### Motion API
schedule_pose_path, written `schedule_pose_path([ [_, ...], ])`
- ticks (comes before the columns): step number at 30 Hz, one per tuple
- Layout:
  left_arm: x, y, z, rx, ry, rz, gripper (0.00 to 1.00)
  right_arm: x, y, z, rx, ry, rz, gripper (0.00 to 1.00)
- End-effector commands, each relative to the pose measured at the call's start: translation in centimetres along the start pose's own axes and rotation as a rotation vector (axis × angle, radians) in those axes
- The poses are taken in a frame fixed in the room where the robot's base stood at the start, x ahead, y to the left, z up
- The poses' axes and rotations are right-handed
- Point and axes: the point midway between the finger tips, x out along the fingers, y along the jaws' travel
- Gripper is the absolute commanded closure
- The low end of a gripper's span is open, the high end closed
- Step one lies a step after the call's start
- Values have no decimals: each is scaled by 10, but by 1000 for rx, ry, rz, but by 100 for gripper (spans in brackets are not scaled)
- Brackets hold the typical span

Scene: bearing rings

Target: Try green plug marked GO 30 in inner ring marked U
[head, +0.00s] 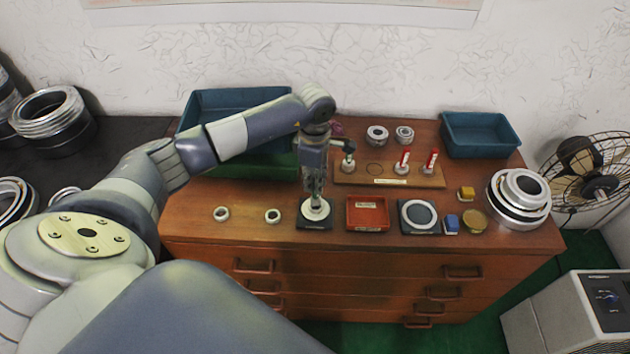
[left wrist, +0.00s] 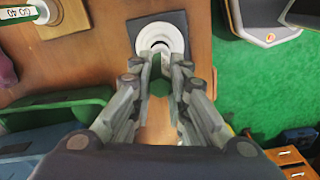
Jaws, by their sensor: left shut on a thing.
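My left gripper (head: 316,196) points down over a black pad (head: 301,223) with a pale ring (head: 326,211) on it. In the left wrist view the fingers are closed around a green plug (left wrist: 160,83), with the white ring (left wrist: 146,42) just beyond. The plug's end is over or at the ring's hole; I cannot tell how deep it sits. No marking on the ring or the held plug is readable. Another plug, marked GO 40 (left wrist: 18,13), stands in the wooden rack. My right gripper is not in view.
Two small rings (head: 221,213) lie left of the pad. Blue bins stand behind.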

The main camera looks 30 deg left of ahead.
Motion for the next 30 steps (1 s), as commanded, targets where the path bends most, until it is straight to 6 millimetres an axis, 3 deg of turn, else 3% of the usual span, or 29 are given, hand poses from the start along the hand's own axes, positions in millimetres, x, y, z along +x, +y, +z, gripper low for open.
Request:
schedule_pose_path([
  [30,-40,1,0,-1,0,2,100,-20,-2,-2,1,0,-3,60],
])
